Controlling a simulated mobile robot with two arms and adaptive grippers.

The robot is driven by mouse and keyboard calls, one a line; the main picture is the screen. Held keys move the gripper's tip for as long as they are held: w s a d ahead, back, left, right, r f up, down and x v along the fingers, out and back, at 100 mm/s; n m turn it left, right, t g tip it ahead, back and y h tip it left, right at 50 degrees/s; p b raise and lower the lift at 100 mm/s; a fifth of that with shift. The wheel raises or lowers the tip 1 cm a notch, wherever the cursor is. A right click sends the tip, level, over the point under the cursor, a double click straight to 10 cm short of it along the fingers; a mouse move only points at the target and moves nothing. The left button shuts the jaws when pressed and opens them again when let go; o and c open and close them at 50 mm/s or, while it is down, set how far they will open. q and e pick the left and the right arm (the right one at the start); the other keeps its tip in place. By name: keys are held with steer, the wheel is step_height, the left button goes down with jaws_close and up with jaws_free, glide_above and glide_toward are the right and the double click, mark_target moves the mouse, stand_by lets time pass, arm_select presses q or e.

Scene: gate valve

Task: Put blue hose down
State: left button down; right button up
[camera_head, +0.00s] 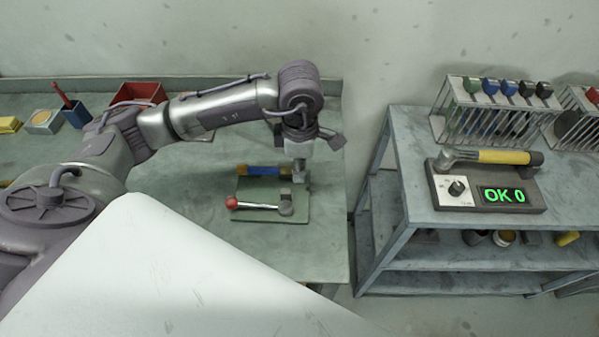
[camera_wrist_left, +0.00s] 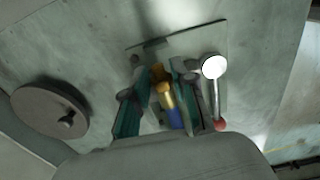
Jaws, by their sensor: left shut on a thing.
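The blue hose (camera_head: 265,170), a short blue piece with yellow ends, is at the back of a green plate (camera_head: 240,187) on the left bench. In the left wrist view the hose (camera_wrist_left: 174,112) shows between my two fingers, its yellow end up and its blue part lower. My left gripper (camera_head: 299,165) reaches down from above at the hose's right end and is shut on it. I cannot tell whether the hose touches the plate. A lever with a red knob (camera_head: 232,203) lies on the plate in front of the hose. My right gripper is not in view.
A grey tester (camera_head: 485,195) reading "OK 0" holds a yellow-handled piece on the right table, before a rack of coloured handles (camera_head: 495,105). A red bin (camera_head: 138,94) stands at the bench's back. A round grey disc (camera_wrist_left: 48,110) shows in the wrist view. Bench in front is clear.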

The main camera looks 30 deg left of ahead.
mark_target(300, 185)
arm_select(q)
steer(key=shift+f, duration=0.4)
step_height(300, 185, down, 2)
steer(key=shift+f+p, duration=0.25)
steer(key=shift+p, duration=0.35)
steer(key=shift+f, duration=0.5)
steer(key=c, duration=0.9)
jaws_free()
steer(key=shift+c, duration=0.2)
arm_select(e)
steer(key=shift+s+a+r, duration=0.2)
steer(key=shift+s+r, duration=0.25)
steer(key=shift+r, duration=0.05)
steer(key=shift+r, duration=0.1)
